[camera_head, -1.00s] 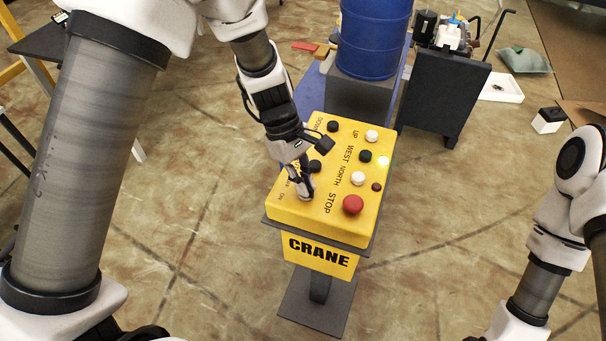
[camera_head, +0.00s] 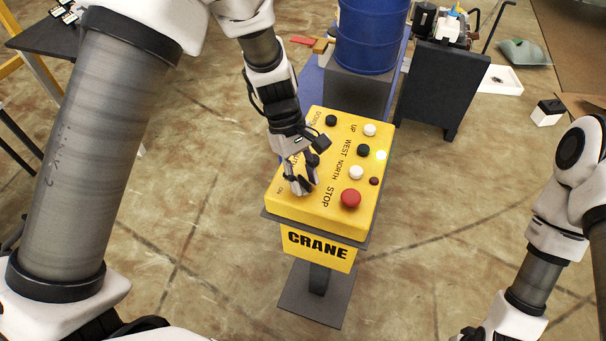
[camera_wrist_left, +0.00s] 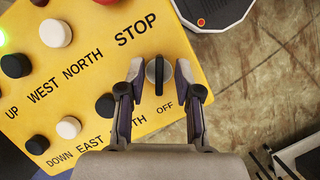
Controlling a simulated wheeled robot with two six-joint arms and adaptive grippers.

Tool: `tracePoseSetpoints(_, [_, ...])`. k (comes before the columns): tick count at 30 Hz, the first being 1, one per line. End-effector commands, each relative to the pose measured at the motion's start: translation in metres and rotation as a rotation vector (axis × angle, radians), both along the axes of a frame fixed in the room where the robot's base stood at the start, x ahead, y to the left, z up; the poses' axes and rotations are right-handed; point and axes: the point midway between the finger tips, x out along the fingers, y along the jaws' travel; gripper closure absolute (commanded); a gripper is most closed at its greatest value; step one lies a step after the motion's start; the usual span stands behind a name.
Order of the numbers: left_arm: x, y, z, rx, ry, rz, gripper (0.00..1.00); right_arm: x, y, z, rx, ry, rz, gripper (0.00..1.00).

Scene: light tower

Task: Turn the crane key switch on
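The yellow crane control box (camera_head: 325,222) stands on a pedestal in the middle of the head view. The key switch (camera_wrist_left: 158,76) shows in the left wrist view as a round knob with a dark bar and silver rim. The bar points toward the OFF label (camera_wrist_left: 164,106). My left gripper (camera_wrist_left: 158,80) is open, with one finger on each side of the knob and small gaps visible. In the head view my left gripper (camera_head: 300,187) hides the switch at the box's near left corner. My right arm is at the lower right; its fingertips are out of view.
A red stop button (camera_head: 350,198) sits close to the right of my left gripper. Several black and white buttons and a lit lamp (camera_head: 381,155) share the panel. A blue barrel (camera_head: 371,35) and a dark cabinet (camera_head: 440,85) stand behind.

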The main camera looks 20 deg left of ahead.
Motion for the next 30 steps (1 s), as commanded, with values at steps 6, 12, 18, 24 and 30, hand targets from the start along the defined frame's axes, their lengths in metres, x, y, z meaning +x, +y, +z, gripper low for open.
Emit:
tracePoseSetpoints(6, [0.001,0.0,0.002,-0.001,-0.004,0.002,0.67,0.0,0.0,0.0,0.0,0.0,0.0,0.45])
tracePoseSetpoints(12, [0.008,0.008,0.028,-0.003,-0.008,0.001,0.67,0.0,0.0,0.001,0.0,0.0,0.0,0.45])
tracePoseSetpoints(18, [0.019,0.025,0.076,-0.003,-0.008,0.001,0.67,0.0,0.0,0.0,0.0,0.0,0.0,0.45])
tracePoseSetpoints(24, [0.026,0.036,0.107,0.0,-0.004,0.0,0.67,0.0,0.0,0.0,0.0,0.0,0.0,0.45])
tracePoseSetpoints(30, [0.026,0.037,0.112,0.0,-0.001,0.0,0.67,0.0,0.0,0.0,0.0,0.0,0.0,0.45])
